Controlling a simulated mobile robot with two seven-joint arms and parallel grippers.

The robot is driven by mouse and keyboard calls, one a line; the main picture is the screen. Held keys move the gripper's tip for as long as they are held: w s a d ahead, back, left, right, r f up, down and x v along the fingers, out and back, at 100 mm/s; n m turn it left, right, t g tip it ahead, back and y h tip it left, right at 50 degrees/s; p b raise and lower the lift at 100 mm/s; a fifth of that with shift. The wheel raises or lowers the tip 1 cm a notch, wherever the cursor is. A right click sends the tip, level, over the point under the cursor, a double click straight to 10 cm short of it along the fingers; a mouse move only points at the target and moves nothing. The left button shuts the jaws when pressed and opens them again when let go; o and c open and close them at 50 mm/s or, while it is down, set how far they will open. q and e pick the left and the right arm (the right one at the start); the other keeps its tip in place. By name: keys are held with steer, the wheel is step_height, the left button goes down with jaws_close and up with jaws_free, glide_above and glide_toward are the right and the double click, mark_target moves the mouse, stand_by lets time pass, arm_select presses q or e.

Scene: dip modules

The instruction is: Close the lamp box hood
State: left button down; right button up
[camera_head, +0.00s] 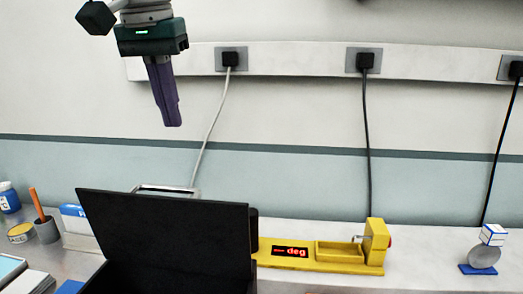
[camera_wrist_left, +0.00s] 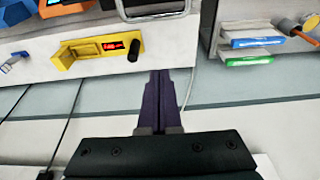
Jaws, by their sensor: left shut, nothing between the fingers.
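The lamp box hood (camera_head: 170,235) is a black flat panel at the bottom of the head view, standing raised and tilted. A dark interior shows in front of it; the rest of the box is cut off by the lower edge. My left gripper (camera_head: 172,124) hangs in the air above and behind the hood, apart from it, with its purple fingers pointing down. The fingers are together and empty, as the left wrist view (camera_wrist_left: 160,75) also shows. I cannot make out the hood in the left wrist view. My right gripper is not in view.
A yellow device (camera_head: 325,267) with a red display stands right of the hood. A grey-framed object (camera_head: 165,190) is partly hidden behind it. Cables hang from the wall sockets.

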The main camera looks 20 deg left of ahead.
arm_select(q)
step_height(320, 180, down, 9)
steer(key=s+p, duration=0.2)
steer(key=p, duration=0.3)
steer(key=shift+d, duration=0.25)
steer(key=shift+s, duration=0.1)
stand_by(0.3)
